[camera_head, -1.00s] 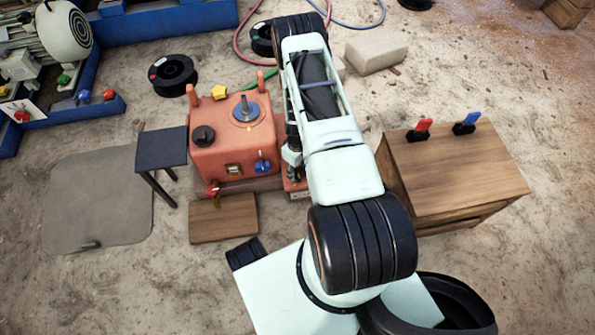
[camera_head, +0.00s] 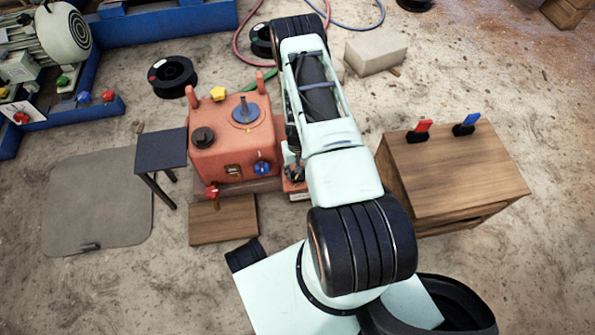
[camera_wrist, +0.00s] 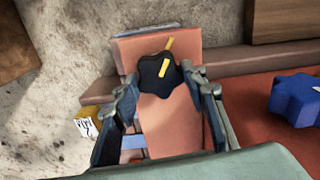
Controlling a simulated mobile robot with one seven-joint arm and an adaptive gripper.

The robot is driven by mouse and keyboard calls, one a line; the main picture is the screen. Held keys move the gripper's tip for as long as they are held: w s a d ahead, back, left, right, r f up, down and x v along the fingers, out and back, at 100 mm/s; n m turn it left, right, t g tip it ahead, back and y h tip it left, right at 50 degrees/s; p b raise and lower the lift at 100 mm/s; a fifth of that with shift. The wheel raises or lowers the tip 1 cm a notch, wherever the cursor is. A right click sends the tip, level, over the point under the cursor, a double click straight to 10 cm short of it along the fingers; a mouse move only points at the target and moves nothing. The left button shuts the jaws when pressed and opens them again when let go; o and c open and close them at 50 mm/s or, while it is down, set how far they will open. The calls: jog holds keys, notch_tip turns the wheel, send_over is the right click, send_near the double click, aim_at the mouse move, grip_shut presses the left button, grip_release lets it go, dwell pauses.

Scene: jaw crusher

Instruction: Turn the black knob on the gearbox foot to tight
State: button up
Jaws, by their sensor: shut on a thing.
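The black knob (camera_wrist: 155,76) with a yellow pointer bar sits on the orange gearbox foot (camera_wrist: 168,127) in the wrist view. My gripper (camera_wrist: 163,78) has a finger on each side of the knob and is shut on it. The pointer bar slants toward the upper right in that view. In the head view my gripper (camera_head: 293,172) is beside the right side of the orange gearbox (camera_head: 232,140), largely under my arm. The foot (camera_head: 295,187) shows just below it, and the black knob cannot be made out there.
The gearbox also carries a blue knob (camera_head: 262,168), a red knob (camera_head: 212,192), a yellow knob (camera_head: 218,93) and a black cap (camera_head: 203,137). A small dark table (camera_head: 161,150) stands left. A wooden cabinet (camera_head: 455,170) with red and blue handles stands right. A yellow-edged card (camera_wrist: 87,125) lies near the foot.

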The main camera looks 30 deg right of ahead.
dwell(0.3)
jog(key=o, duration=1.2)
jog(key=shift+c, duration=0.2)
notch_tip(320, 180, up, 12)
jog(key=shift+r, duration=0.1)
